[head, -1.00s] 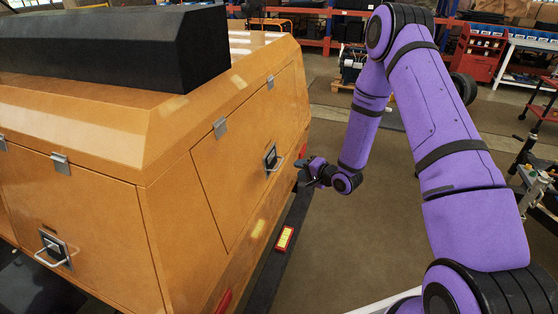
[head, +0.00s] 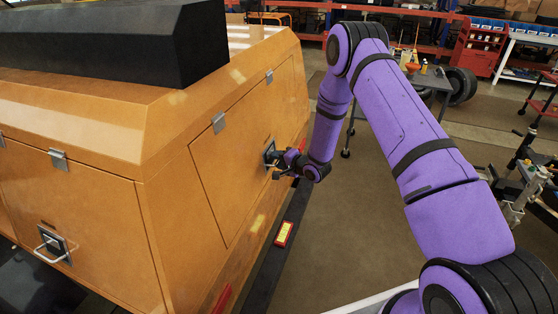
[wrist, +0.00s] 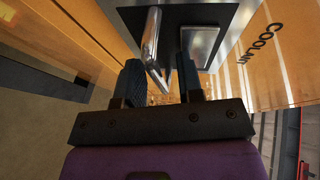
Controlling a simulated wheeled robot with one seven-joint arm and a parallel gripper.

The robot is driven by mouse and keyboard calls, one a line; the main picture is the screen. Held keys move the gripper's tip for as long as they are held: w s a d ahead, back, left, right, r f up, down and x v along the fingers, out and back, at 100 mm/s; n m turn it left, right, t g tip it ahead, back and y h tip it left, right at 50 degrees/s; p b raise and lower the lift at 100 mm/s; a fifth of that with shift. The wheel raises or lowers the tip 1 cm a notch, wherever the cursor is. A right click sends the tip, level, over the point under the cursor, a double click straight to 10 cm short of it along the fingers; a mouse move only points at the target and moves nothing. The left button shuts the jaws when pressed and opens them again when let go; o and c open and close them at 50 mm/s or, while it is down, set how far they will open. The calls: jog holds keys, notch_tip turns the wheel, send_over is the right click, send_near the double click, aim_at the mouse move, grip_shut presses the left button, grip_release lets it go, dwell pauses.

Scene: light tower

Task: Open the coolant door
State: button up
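The coolant door (head: 229,160) is the orange panel on the vehicle's right-hand side in the head view, and it is closed. "COOLAN…" lettering shows on the orange door surface (wrist: 280,60) in the wrist view. Its latch plate (wrist: 200,45) carries a metal bar handle (wrist: 152,38). My gripper (head: 279,165) is at this latch and hides most of it in the head view. In the wrist view the gripper's two dark fingers (wrist: 160,75) are apart, with the handle bar between them, nearer the left finger. Whether either finger touches it I cannot tell.
Another panel with a handle (head: 53,246) is on the vehicle's left face. A dark bumper ledge with a red-yellow marker (head: 284,234) runs below the door. Brown floor (head: 340,240) is open to the right. A wheeled cart (head: 430,85) stands behind my arm.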

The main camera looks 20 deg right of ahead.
grip_shut()
